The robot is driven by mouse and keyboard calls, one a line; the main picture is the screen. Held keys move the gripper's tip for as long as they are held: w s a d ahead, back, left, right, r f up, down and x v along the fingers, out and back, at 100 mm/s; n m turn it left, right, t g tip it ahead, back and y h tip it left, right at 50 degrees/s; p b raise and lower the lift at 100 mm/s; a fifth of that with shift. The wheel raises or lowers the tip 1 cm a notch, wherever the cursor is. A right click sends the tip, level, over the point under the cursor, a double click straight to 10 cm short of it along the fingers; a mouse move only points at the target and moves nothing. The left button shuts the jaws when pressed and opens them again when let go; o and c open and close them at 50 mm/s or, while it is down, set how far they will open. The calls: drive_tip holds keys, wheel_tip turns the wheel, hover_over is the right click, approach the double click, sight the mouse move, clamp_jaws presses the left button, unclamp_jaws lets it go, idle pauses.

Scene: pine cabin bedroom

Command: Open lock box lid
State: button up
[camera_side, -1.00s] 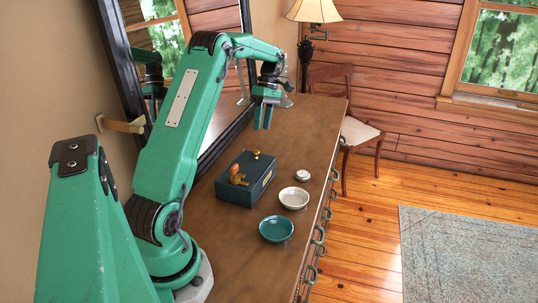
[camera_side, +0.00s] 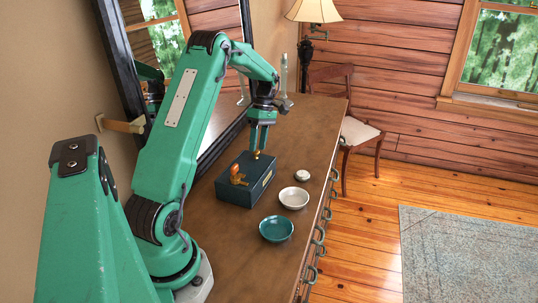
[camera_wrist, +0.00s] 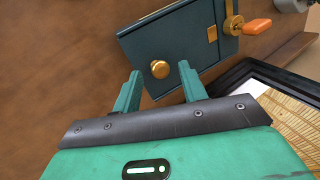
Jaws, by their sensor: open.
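The lock box (camera_side: 246,181) is a dark teal box with a flat lid, standing on the wooden dresser top. A brass knob (camera_side: 256,154) sits on its lid, and an orange-handled brass key or latch piece (camera_side: 237,175) is near the lid's other end. My gripper (camera_side: 259,150) points down just above the knob. In the wrist view the box (camera_wrist: 185,45) lies ahead, with the round knob (camera_wrist: 160,69) beyond and between my two open fingers (camera_wrist: 157,85). The orange handle (camera_wrist: 257,27) shows at upper right. The lid looks closed.
A teal bowl (camera_side: 276,229), a white bowl (camera_side: 294,198) and a small white lidded item (camera_side: 302,175) stand right of the box. A large mirror (camera_side: 215,125) leans along the left. A lamp (camera_side: 313,12) and chair (camera_side: 345,125) are behind.

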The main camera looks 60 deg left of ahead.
drive_tip(key=shift+s+d+f, duration=0.1)
drive_tip(key=shift+s+f, duration=0.05)
drive_tip(key=shift+f, duration=0.3)
clamp_jaws()
drive_tip(key=w+a, duration=0.7)
drive_tip(key=w, duration=0.2)
drive_tip(key=shift+a, duration=0.4)
idle(0.7)
unclamp_jaws()
